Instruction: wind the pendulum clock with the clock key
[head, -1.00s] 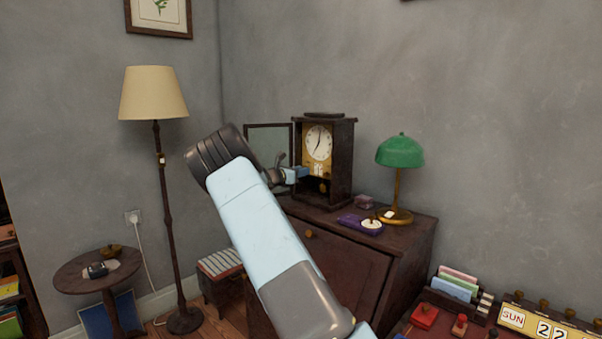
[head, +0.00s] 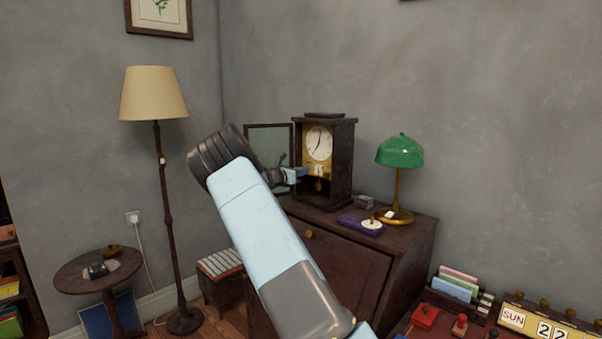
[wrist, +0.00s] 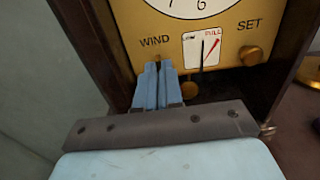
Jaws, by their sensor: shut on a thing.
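The pendulum clock (head: 342,165) stands upright on the desk with its glass door (head: 268,147) swung open to the left. Its brass front shows the words WIND and SET, and a small gauge (wrist: 202,47) with its dark needle near the middle. My gripper (head: 297,174) reaches the clock front from the left. In the wrist view its blue fingers (wrist: 157,80) are shut just below the word WIND. The pendulum bob (wrist: 189,90) hangs right of the fingers.
A brass knob (wrist: 251,55) sits below SET. The dark desk (head: 412,234) also carries a green lamp (head: 400,152) and a purple item (head: 352,222) at the right. A floor lamp (head: 157,200) stands left of my arm.

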